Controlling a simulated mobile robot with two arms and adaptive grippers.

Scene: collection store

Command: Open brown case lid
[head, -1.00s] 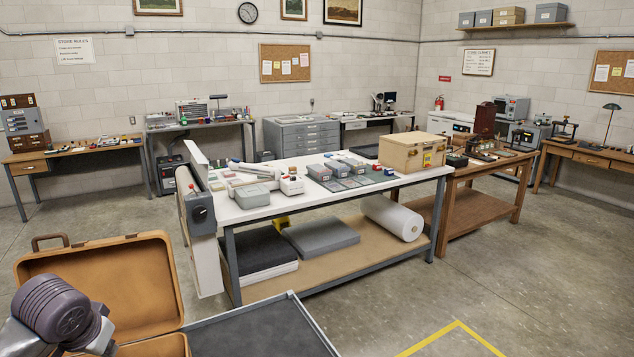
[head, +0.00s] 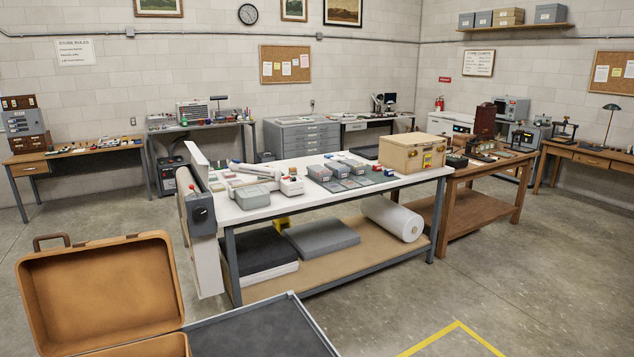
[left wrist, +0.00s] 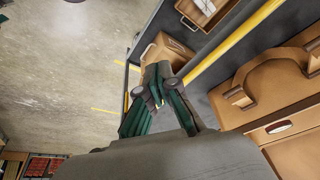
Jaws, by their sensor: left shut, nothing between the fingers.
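The brown case (head: 165,346) is at the lower left of the head view, cut off by the bottom edge. Its lid (head: 100,290) stands raised, tan inside facing me, with a handle (head: 50,240) on its top edge. In the left wrist view, brown case surfaces with a handle (left wrist: 238,97) and a small oval fitting (left wrist: 279,127) fill the right side. My left gripper (left wrist: 155,88) shows in the left wrist view, its fingers together and empty, apart from the case. It is out of the head view. My right gripper is in neither view.
A dark grey-topped surface (head: 262,330) lies beside the case. A white workbench (head: 300,203) with boxes stands beyond it. The left wrist view shows a yellow bar (left wrist: 235,45) and another brown box (left wrist: 168,50). Open concrete floor (head: 380,290) lies to the right.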

